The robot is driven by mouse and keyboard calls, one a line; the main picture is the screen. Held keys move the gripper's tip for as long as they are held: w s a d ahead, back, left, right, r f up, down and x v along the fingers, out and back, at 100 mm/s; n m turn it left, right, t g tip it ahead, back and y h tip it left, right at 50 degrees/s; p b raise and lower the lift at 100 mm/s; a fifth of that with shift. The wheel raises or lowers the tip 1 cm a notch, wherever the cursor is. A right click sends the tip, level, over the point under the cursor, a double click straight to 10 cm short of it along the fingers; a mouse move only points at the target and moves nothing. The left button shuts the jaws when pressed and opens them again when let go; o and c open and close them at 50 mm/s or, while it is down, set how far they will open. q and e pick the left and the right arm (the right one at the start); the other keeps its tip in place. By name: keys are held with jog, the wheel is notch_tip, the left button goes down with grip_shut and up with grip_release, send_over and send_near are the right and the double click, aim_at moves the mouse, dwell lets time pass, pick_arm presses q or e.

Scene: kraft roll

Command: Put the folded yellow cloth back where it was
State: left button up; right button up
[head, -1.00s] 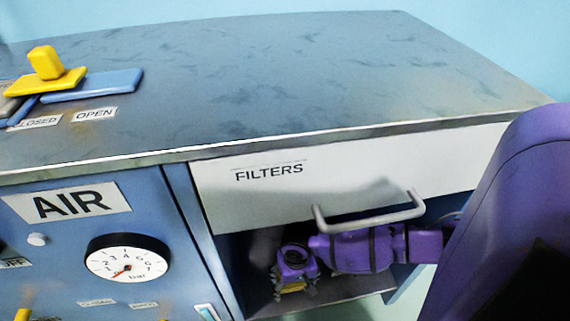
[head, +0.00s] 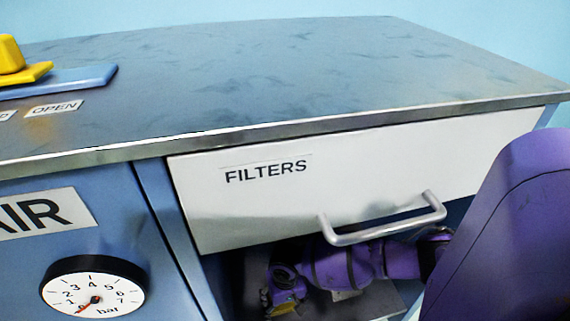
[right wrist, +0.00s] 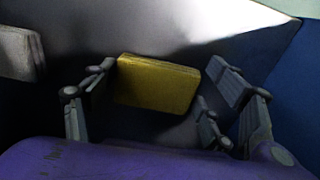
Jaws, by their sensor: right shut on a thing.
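The folded yellow cloth (right wrist: 157,83) is a flat yellow block between the fingers of my right gripper (right wrist: 160,97) in the right wrist view. The gripper is shut on it. In the head view my right gripper (head: 284,297) is inside the open compartment below the drawer front marked FILTERS, with a little yellow (head: 285,308) showing at its fingers. I cannot tell whether the cloth touches the compartment floor. My left gripper is not in view.
The drawer front (head: 300,195) and its grey handle (head: 385,220) overhang the gripper and arm. A pale grey block (right wrist: 20,53) lies left of the cloth. The compartment's side wall (right wrist: 296,85) is close at right. The bench top (head: 300,80) is mostly clear.

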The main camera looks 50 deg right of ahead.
aim_at(286, 306)
jog(key=shift+f, duration=0.15)
jog(key=o, duration=1)
notch_tip(286, 306, up, 8)
jog(key=p, duration=0.4)
jog(key=shift+f, duration=0.1)
